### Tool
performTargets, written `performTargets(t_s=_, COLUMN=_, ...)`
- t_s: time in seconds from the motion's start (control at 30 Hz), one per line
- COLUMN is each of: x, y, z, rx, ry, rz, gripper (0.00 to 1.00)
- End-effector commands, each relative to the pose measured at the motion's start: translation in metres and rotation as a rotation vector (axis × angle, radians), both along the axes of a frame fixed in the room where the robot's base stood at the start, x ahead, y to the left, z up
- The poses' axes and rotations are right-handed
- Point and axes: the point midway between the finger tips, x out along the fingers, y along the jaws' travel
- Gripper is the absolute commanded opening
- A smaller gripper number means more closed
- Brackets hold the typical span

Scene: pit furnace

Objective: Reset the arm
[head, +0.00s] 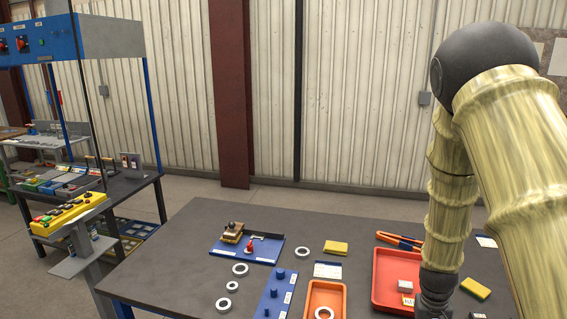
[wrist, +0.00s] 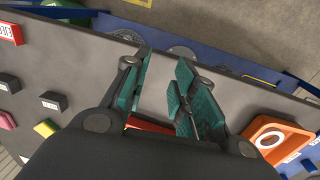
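My arm comes down at the right of the head view, and its dark wrist end reaches the bottom edge there, beside the red tray (head: 390,265). The fingers cannot be made out in the head view. In the wrist view my gripper (wrist: 162,85) shows two teal-padded fingers standing apart. Grey surface shows between the fingertips, and nothing is held. A strip of red lies low between the fingers, partly hidden by the gripper body.
The dark grey table (head: 195,240) holds a blue fixture plate (head: 265,250), a blue peg board (head: 270,295), an orange tray (head: 312,290), white rings (head: 302,250) and yellow blocks (head: 335,248). A yellow control box (head: 68,215) stands left. The table's back left is clear.

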Motion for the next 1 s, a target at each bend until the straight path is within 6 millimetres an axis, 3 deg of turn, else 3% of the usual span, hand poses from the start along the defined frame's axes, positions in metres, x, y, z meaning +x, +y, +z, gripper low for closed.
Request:
performTargets(t_s=0.03, x=-0.014, y=0.005, z=-0.03, rx=-0.007, ry=0.014, rz=0.011, gripper=0.27)
performTargets(t_s=0.2, x=-0.06, y=0.023, z=-0.107, rx=-0.032, ry=0.025, rz=0.062, gripper=0.27)
performTargets(t_s=0.5, x=-0.155, y=0.066, z=-0.217, rx=-0.021, ry=0.021, rz=0.148, gripper=0.27)
performTargets(t_s=0.73, x=-0.233, y=0.106, z=-0.274, rx=0.033, ry=0.003, rz=0.195, gripper=0.27)
performTargets(t_s=0.9, x=-0.278, y=0.132, z=-0.296, rx=0.081, ry=-0.013, rz=0.21, gripper=0.27)
performTargets(t_s=1.0, x=-0.294, y=0.142, z=-0.301, rx=0.1, ry=-0.021, rz=0.213, gripper=0.27)
